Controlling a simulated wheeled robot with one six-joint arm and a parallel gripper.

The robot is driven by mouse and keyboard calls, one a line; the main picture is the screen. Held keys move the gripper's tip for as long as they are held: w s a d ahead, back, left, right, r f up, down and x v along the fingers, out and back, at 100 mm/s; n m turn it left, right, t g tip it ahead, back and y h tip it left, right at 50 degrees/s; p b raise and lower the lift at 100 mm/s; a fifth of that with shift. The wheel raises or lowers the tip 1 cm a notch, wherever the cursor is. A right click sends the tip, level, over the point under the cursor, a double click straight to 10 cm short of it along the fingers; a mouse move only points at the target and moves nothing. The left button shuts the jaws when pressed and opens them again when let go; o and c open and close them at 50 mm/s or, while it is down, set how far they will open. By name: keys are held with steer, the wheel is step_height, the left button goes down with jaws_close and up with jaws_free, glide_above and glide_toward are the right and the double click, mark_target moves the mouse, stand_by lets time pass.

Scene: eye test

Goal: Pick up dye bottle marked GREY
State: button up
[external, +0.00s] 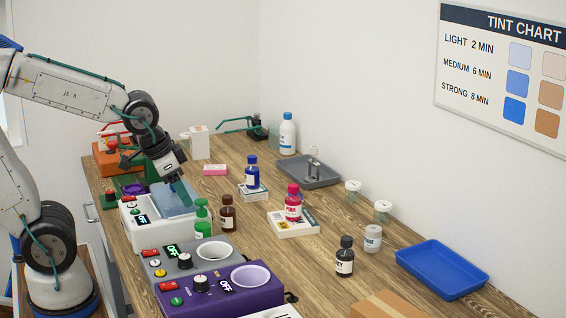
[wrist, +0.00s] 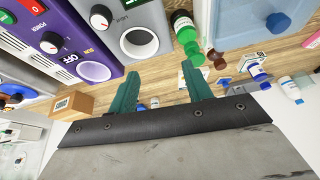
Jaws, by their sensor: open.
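A dark bottle with a black cap and a white label, the dye bottle (external: 345,262), stands upright on the table at the right front in the external view. Its label shows letters ending in "EY"; the start is turned out of sight. My gripper (external: 183,192) is far to its left and back, over the white machine with the blue lid. In the wrist view my gripper (wrist: 160,72) has its two green fingers apart, with nothing held between them. I cannot make out the dark bottle in the wrist view.
Grey (external: 212,252) and purple (external: 250,277) machines stand at the front left. Green (external: 202,228), brown (external: 228,215), blue (external: 252,174) and pink (external: 293,206) bottles stand between. A white jar (external: 372,240) is close to the dark bottle; a blue tray (external: 456,286) lies right.

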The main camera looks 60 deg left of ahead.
steer(key=w+d+f+m+t+h, duration=0.15)
steer(key=w+d, duration=0.25)
steer(key=w, duration=0.5)
steer(key=w+d+f+m+t, duration=0.1)
steer(key=w+d+f+t, duration=0.25)
steer(key=w, duration=0.45)
steer(key=m+t+h, duration=0.1)
steer(key=t+h, duration=0.2)
steer(key=h, duration=0.1)
glide_toward(348, 238)
step_height(348, 238, down, 2)
steer(key=w, duration=0.2)
steer(key=shift+y, duration=0.25)
steer(key=x, duration=0.4)
steer(key=d+x, duration=0.1)
steer(key=x, duration=0.2)
steer(key=shift+w+d, duration=0.15)
steer(key=shift+w, duration=0.05)
steer(key=shift+r, duration=0.1)
jaws_close()
